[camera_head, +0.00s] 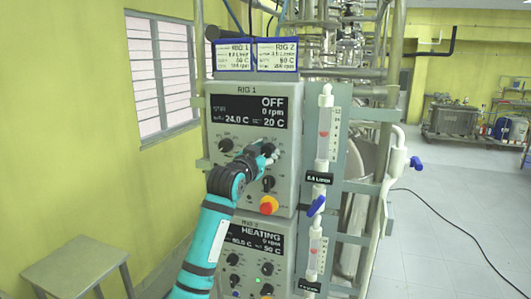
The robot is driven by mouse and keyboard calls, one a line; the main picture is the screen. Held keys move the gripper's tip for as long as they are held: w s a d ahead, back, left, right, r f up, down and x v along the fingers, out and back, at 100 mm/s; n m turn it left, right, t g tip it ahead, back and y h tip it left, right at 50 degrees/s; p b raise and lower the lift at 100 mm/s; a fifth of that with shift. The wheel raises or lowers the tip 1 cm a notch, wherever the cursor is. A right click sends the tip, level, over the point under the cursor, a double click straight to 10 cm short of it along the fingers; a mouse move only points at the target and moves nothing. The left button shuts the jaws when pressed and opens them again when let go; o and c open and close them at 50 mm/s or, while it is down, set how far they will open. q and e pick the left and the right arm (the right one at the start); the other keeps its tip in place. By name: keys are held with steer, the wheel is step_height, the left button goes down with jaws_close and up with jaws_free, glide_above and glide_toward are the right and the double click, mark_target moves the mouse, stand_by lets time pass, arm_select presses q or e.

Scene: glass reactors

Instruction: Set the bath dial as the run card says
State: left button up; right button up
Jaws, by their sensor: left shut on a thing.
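The grey RIG 1 panel (282,116) faces me. Its display (250,112) reads OFF, 0 rpm, 24.0 C and a set value of 20 C. My left gripper (269,151) is shut on the upper right dial of this panel, and its fingers mostly hide that dial. The dial's label and pointer cannot be read. The upper left knob (226,145) and a lower right knob (268,183) are free. The RIG 1 run card (233,58) sits above the panel, beside the RIG 2 card (277,56); their small print is blurred. My right gripper is out of view.
A red button on a yellow base (268,205) is just below the lower knob. The RIG 2 panel (285,240) below reads HEATING. Flow tubes (325,130) with a blue valve handle (316,206) stand at right. A stool (75,268) is at lower left.

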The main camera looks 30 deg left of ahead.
arm_select(q)
steer(key=shift+m, duration=0.3)
steer(key=shift+m, duration=1.2)
steer(key=m, duration=0.8)
steer(key=shift+d+m, duration=0.15)
steer(key=shift+m, duration=0.15)
steer(key=shift+f+m+g+y, duration=0.15)
steer(key=shift+m+g+y, duration=0.15)
steer(key=shift+m, duration=1.4)
